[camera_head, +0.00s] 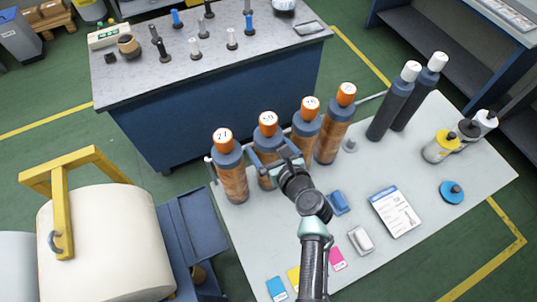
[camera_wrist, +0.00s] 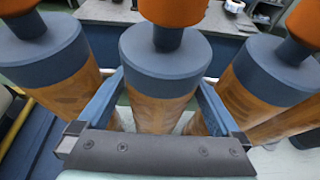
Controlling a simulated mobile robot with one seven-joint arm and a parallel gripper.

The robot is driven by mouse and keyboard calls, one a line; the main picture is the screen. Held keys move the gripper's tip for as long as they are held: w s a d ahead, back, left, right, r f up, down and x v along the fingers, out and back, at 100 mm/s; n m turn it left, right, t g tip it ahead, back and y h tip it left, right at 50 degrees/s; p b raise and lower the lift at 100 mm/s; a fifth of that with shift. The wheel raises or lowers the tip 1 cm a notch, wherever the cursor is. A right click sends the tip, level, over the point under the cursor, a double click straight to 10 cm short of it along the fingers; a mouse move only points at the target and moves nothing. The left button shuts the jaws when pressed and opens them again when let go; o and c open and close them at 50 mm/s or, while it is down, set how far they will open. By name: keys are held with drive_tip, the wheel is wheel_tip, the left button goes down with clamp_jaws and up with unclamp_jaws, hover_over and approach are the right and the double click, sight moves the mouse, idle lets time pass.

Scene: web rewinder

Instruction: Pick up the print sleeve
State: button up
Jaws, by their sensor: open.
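Several upright print sleeves, brown-patterned with blue-grey ends and numbered orange tops, stand in a row along the far left of the light table. My gripper (camera_head: 277,159) is open at the second sleeve from the left (camera_head: 268,132). In the wrist view that sleeve (camera_wrist: 160,78) stands between my two blue fingers, one on each side, with visible gaps. Its lower part is hidden behind the gripper's bar. The leftmost sleeve (camera_head: 231,178) and the third sleeve (camera_head: 306,127) stand close on either side. The fourth sleeve (camera_head: 334,135) is farther right.
Two dark cylinders with white tops (camera_head: 397,98) stand farther right on the table (camera_head: 455,215). Yellow and dark bottles (camera_head: 440,146), a blue disc (camera_head: 452,192), a printed card (camera_head: 396,210) and small blocks lie there too. A grey-topped bench (camera_head: 255,62) stands behind; a large white roll (camera_head: 105,245) is left.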

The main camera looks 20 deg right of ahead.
drive_tip(key=shift+r, duration=0.1)
drive_tip(key=c, duration=1.3)
drive_tip(key=shift+c, duration=0.2)
wheel_tip(320, 180, up, 18)
drive_tip(key=p, duration=0.1)
hover_over(269, 118)
